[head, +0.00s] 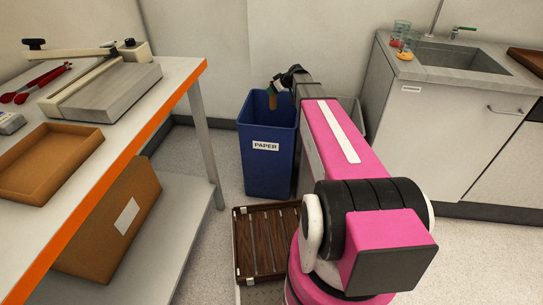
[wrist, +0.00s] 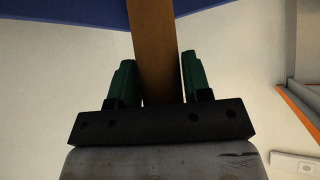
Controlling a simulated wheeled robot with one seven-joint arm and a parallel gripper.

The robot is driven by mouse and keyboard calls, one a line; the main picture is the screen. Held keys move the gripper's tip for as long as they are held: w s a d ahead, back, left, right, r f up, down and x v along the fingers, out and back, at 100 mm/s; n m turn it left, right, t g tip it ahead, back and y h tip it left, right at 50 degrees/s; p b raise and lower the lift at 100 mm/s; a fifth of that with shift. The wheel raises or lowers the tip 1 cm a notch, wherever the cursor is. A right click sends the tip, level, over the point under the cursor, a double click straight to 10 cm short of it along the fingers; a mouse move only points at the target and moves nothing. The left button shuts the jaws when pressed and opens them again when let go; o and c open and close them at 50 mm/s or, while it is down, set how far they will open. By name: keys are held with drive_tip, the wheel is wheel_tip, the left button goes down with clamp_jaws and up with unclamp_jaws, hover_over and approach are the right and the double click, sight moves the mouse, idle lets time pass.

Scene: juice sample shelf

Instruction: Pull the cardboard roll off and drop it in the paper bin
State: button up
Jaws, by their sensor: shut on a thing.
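The cardboard roll (wrist: 153,45) is a plain brown tube between the green fingers of my gripper (wrist: 157,64) in the wrist view. My gripper is shut on it. In the head view the roll (head: 272,102) hangs from my gripper (head: 273,88) at the mouth of the paper bin (head: 266,172). The bin is tall and blue with a white PAPER label. The roll's lower end appears to be inside the bin's opening; its exact depth is hard to tell. Blue bin wall (wrist: 70,10) also shows along the top of the wrist view.
A grey bin (head: 352,112) stands to the right, partly hidden by my arm. A dark slatted wooden crate (head: 243,250) is on the floor in front. An orange-edged table (head: 130,150) stands left and a sink counter (head: 393,66) right.

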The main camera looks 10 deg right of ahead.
drive_tip(key=shift+f, duration=2.3)
drive_tip(key=o, duration=1.2)
approach(273, 97)
drive_tip(key=shift+w+d+f, duration=0.2)
drive_tip(key=shift+w+d, duration=0.25)
drive_tip(key=shift+w, duration=0.2)
